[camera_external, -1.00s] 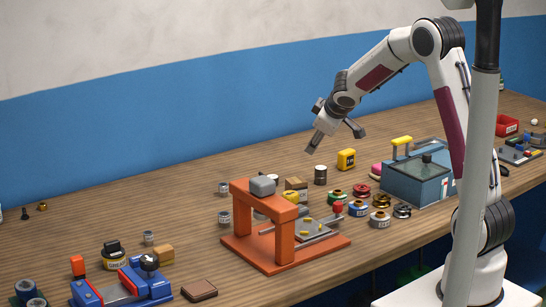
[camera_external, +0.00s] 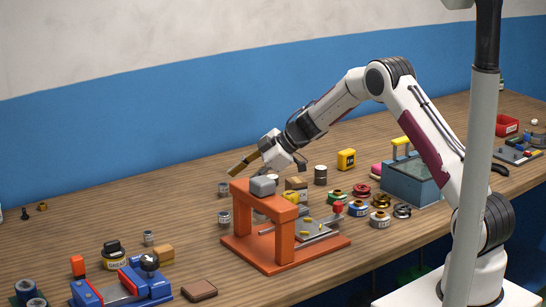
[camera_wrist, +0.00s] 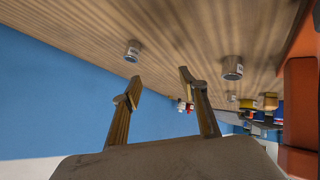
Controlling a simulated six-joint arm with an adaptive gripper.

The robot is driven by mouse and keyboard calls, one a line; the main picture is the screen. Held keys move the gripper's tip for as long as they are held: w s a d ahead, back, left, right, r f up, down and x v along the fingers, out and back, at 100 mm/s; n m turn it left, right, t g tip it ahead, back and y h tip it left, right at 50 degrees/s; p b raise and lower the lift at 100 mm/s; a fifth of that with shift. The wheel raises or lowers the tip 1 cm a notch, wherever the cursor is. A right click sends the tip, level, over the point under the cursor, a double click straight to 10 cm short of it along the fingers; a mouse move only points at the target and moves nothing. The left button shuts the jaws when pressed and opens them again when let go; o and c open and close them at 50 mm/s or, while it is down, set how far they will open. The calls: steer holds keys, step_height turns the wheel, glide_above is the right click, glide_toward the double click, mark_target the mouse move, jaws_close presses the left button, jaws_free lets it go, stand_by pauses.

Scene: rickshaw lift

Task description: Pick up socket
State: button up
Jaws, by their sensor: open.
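Several small grey metal cylinders with labels look like sockets. One (camera_external: 223,188) stands behind the orange press, one (camera_external: 224,218) stands at its left, and one (camera_external: 148,238) stands further left. My gripper (camera_external: 266,168) is open and empty, tilted, above the table just behind the press and to the right of the rear cylinder. In the wrist view the two fingers (camera_wrist: 160,84) are spread with nothing between them. One cylinder (camera_wrist: 132,51) appears beyond the left fingertip and another (camera_wrist: 232,68) to the right of the right finger. I cannot read their labels.
The orange press (camera_external: 288,245) stands close in front of my gripper. Labelled spools (camera_external: 380,219) and a blue glass-topped box (camera_external: 413,182) lie to the right. A blue vise (camera_external: 125,285) is at front left. The table's back left is mostly clear.

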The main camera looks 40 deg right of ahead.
mark_target(225, 214)
steer(key=s+a+n+g, duration=0.1)
steer(key=s, duration=0.1)
steer(key=s+a+g+y, duration=0.1)
steer(key=a, duration=0.1)
steer(key=shift+s+a+n+g+y, duration=0.1)
steer(key=shift+s+n+g+y, duration=0.2)
steer(key=shift+s+n+g, duration=0.1)
steer(key=s+g, duration=0.1)
steer(key=s, duration=0.1)
steer(key=s+a+g, duration=0.1)
steer(key=s, duration=0.1)
steer(key=shift+s, duration=0.2)
steer(key=shift+s+a+r+g+y, duration=0.15)
steer(key=shift+s+a+g+y, duration=0.1)
steer(key=shift+s+g+y, duration=0.1)
steer(key=shift+x, duration=1.3)
steer(key=shift+w, duration=0.1)
steer(key=shift+x, duration=2.65)
steer(key=shift+d, duration=0.15)
